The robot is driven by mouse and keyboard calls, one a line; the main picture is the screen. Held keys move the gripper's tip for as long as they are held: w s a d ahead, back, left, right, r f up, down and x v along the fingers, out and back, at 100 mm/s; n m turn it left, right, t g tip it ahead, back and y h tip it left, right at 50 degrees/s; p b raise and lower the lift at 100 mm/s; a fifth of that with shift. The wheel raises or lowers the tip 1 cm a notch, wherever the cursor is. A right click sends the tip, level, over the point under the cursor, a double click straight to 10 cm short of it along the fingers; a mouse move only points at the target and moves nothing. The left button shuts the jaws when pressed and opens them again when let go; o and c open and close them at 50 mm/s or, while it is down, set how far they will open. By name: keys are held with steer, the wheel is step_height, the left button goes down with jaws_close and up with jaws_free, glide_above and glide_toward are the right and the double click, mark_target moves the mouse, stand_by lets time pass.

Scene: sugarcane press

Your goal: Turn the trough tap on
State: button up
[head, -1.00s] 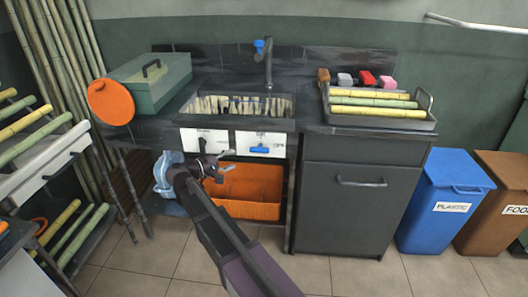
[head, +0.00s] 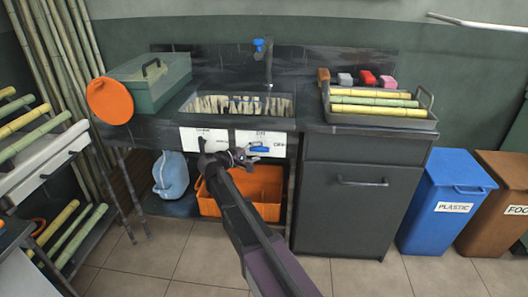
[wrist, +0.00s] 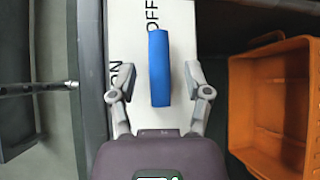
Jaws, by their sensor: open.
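A blue lever (head: 259,149) lies horizontal on a white panel (head: 280,138) on the front below the trough (head: 290,105). In the wrist view the lever (wrist: 159,65) runs upright in the picture, with OFF near its upper end and ON at its left on the panel (wrist: 180,20). My gripper (head: 244,156) is at this panel in the head view and partly covers the lever's left end. In the wrist view my gripper (wrist: 161,75) is open, with one finger on each side of the lever's lower part. Visible gaps separate the fingers from the lever.
A tap spout (head: 268,68) with a blue knob (head: 258,45) stands behind the trough. A second white panel (head: 190,140) with a dark lever is at the left. An orange crate (head: 265,190) and a blue jug (head: 171,177) sit below. A dark cabinet (head: 340,215) stands at the right.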

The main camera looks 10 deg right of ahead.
steer(key=shift+x, duration=1.4)
